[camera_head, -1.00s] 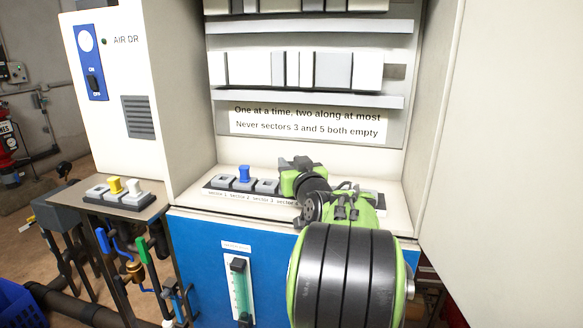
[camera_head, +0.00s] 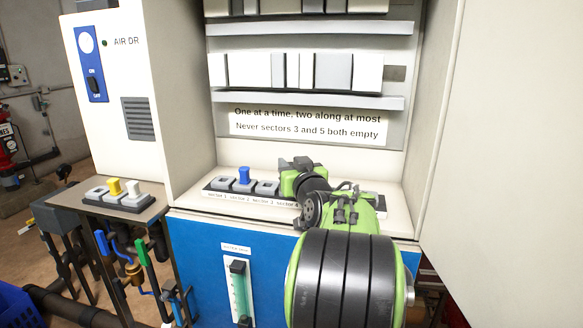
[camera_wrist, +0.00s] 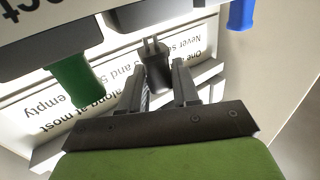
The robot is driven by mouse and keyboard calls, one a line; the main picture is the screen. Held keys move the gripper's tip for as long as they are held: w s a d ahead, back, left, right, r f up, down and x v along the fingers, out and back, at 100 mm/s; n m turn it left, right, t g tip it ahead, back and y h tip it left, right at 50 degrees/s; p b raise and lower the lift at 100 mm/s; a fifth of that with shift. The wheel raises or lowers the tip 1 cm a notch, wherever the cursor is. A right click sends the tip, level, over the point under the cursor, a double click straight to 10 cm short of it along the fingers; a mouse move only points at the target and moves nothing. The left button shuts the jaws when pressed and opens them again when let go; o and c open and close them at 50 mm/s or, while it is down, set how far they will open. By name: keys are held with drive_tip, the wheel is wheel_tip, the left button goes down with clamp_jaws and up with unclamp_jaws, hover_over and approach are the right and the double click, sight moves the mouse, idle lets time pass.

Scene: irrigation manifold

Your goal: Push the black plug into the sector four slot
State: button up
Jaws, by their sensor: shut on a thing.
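The black plug (camera_wrist: 154,72) is between the fingers of my gripper (camera_wrist: 160,80), shut on it in the wrist view. Its two prongs show bare, pointing towards a grey socket block (camera_wrist: 145,17), and are outside any slot. The slot strip (camera_head: 225,186) on the cabinet ledge carries labels for sectors 1, 2, 3 and on. A blue plug (camera_head: 244,175) stands in sector two; sectors one and three look empty. My arm hides the sector four slot and the fingers in the head view. I cannot tell which sector the block by the prongs is.
A green plug (camera_wrist: 75,82) hangs close beside my gripper in the wrist view. A blue plug (camera_wrist: 241,13) is at upper right. A side stand holds a small block with a yellow plug (camera_head: 115,186). A cabinet wall (camera_head: 500,130) rises right of my arm.

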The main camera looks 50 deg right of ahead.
drive_tip(key=shift+f+b, duration=0.8)
drive_tip(key=shift+b, duration=0.1)
drive_tip(key=shift+r, duration=0.2)
drive_tip(key=shift+r+p, duration=0.4)
drive_tip(key=shift+r, duration=0.25)
drive_tip(key=shift+f+b, duration=0.8)
drive_tip(key=shift+b, duration=0.35)
idle(0.8)
drive_tip(key=o, duration=0.7)
drive_tip(key=shift+o, duration=0.2)
drive_tip(key=b+v, duration=0.3)
drive_tip(key=v, duration=0.1)
drive_tip(key=shift+s+a+f, duration=0.1)
drive_tip(key=shift+s+f, duration=0.05)
drive_tip(key=shift+s, duration=0.1)
drive_tip(key=b+v, duration=0.3)
drive_tip(key=v, duration=0.3)
drive_tip(key=shift+s+a, duration=0.15)
drive_tip(key=shift+a, duration=0.05)
